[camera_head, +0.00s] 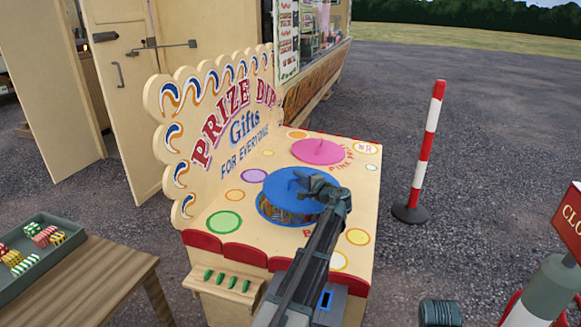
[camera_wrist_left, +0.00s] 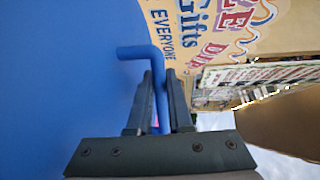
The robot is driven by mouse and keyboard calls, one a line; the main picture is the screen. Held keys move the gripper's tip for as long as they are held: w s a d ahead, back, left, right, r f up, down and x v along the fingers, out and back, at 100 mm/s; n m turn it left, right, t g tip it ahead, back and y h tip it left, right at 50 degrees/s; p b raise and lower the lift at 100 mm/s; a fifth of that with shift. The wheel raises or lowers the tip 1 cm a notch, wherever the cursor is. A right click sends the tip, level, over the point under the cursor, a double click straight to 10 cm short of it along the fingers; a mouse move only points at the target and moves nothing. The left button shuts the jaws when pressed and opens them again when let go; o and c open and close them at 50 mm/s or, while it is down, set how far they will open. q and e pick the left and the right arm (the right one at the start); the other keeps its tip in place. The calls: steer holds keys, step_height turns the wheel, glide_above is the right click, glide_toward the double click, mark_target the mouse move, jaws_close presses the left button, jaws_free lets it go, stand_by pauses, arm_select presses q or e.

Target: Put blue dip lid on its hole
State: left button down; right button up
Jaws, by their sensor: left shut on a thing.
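The blue dip lid (camera_head: 285,184) is a round disc with a bent blue handle. My left gripper (camera_head: 318,185) is shut on that handle. In the left wrist view the blue handle (camera_wrist_left: 140,52) runs between the gripper's fingers (camera_wrist_left: 158,92), and the lid's blue face (camera_wrist_left: 60,80) fills the left side. The lid is over the blue-rimmed hole (camera_head: 266,213) in the top of the prize dip stall. A gap with straw-like filling shows under the lid's front edge, so it sits above the hole there. The hole's right part is hidden by my arm.
The pink lid (camera_head: 318,151) lies on the stall top behind the blue lid. The scalloped "Prize Dip" board (camera_head: 215,115) stands at the stall's back left. A wooden table (camera_head: 100,280) with a tray of wrapped boxes (camera_head: 40,231) is at left. A red and white post (camera_head: 426,145) stands right.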

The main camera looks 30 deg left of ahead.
arm_select(q)
steer(key=a, duration=0.1)
steer(key=w+a, duration=0.1)
steer(key=a, duration=0.1)
steer(key=a+r, duration=0.1)
steer(key=shift+w+a, duration=0.25)
steer(key=shift+w, duration=0.05)
steer(key=shift+f, duration=0.1)
steer(key=f+b, duration=0.8)
steer(key=shift+s+a+f, duration=0.15)
steer(key=shift+a, duration=0.1)
steer(key=shift+f+b, duration=0.65)
stand_by(0.5)
steer(key=c, duration=0.8)
jaws_free()
steer(key=shift+o, duration=0.2)
steer(key=shift+s, duration=0.1)
